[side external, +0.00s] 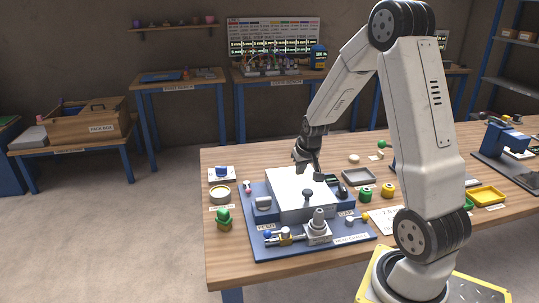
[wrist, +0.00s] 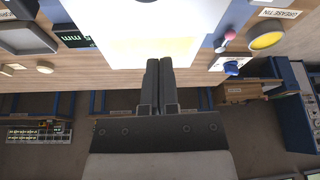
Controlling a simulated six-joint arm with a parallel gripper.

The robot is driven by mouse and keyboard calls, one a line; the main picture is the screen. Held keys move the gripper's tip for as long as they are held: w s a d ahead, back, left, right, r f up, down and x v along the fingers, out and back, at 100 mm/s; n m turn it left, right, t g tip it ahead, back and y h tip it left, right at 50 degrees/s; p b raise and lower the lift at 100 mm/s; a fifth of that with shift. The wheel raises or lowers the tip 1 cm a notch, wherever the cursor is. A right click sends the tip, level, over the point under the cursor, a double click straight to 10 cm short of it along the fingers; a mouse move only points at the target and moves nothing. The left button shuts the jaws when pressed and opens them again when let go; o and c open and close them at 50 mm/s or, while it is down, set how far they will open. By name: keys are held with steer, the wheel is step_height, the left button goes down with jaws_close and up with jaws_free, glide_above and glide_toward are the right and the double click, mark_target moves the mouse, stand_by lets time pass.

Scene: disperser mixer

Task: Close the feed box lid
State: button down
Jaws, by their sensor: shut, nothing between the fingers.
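The feed box appears as a wide white panel (side external: 293,187) over a blue base, near the front of the wooden table. I cannot tell where its lid ends and the body begins, or whether the lid is fully down. My gripper (side external: 307,168) points down at the panel's far edge. In the wrist view the white panel (wrist: 120,35) fills the top middle, with a yellowish bright patch. My gripper (wrist: 159,64) also shows there, fingers together and empty, tips overlapping the panel's edge. Whether they touch it is unclear.
The blue base plate (side external: 262,248) carries a grey valve-like fitting (side external: 318,222) and small knobs in front. Green (side external: 365,195) and yellow (side external: 388,190) spools and a grey tray (side external: 359,177) stand right.

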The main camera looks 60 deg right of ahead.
steer(key=v, duration=0.7)
steer(key=shift+r, duration=0.15)
steer(key=shift+a, duration=0.1)
steer(key=s+a+f+n, duration=0.1)
steer(key=a+n, duration=0.1)
steer(key=a, duration=0.6)
steer(key=s+a+f+n+y, duration=0.1)
steer(key=s+a+f+n, duration=0.1)
steer(key=a, duration=0.6)
steer(key=s+a+f+n+y, duration=0.1)
steer(key=s+a+f+n, duration=0.1)
steer(key=a, duration=0.6)
steer(key=shift+f+n+g, duration=0.2)
steer(key=shift+n+g, duration=0.1)
steer(key=shift+n, duration=0.3)
steer(key=shift+s+a, duration=0.1)
steer(key=shift+a, duration=0.05)
